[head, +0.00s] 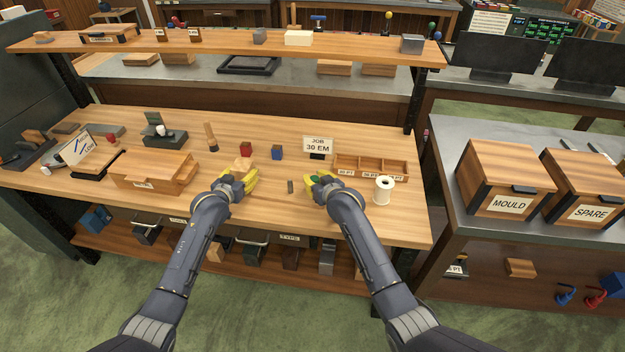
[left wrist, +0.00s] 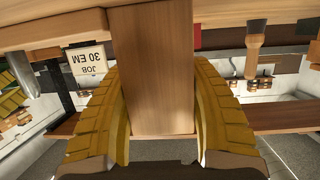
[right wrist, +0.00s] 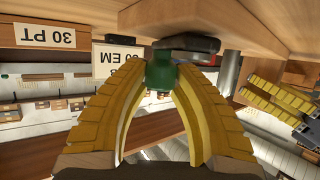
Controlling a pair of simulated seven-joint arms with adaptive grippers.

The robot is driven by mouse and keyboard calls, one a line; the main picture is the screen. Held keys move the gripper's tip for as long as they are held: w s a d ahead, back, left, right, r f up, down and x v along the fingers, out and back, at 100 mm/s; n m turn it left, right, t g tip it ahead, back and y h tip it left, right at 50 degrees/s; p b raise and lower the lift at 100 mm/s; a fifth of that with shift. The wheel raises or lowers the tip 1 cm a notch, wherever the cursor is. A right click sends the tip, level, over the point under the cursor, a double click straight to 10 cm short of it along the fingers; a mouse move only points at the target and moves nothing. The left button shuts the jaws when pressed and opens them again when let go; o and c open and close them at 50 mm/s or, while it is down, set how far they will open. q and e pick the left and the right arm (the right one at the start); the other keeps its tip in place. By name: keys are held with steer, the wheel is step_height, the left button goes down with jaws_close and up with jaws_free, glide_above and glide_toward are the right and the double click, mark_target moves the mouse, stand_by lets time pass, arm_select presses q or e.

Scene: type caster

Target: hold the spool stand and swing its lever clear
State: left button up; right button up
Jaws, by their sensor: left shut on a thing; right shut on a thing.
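My left gripper (head: 250,181) is low over the front of the workbench. In the left wrist view its yellow fingers are shut on a wooden block (left wrist: 160,70), which I take to be part of the spool stand; a bit of wood (head: 243,164) shows behind it in the head view. My right gripper (head: 316,181) is to its right, near the bench front. Its fingertips are shut on a green knob (right wrist: 160,76), with a dark rounded piece (right wrist: 188,46) close by. The knob looks like the lever's end, but the lever is mostly hidden.
A white spool (head: 384,190) stands right of my right gripper, near a divided wooden tray (head: 370,168). A job sign (head: 318,144) stands behind it. A small dark piece (head: 290,187) lies between the grippers. A wooden box (head: 150,170) sits left of my left gripper.

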steer(key=shift+d+f+m+h, duration=0.15)
steer(key=shift+d+m+h, duration=0.15)
steer(key=shift+d, duration=0.05)
jaws_close()
steer(key=o, duration=1.1)
jaws_free()
steer(key=shift+v, duration=6.05)
steer(key=shift+a, duration=0.15)
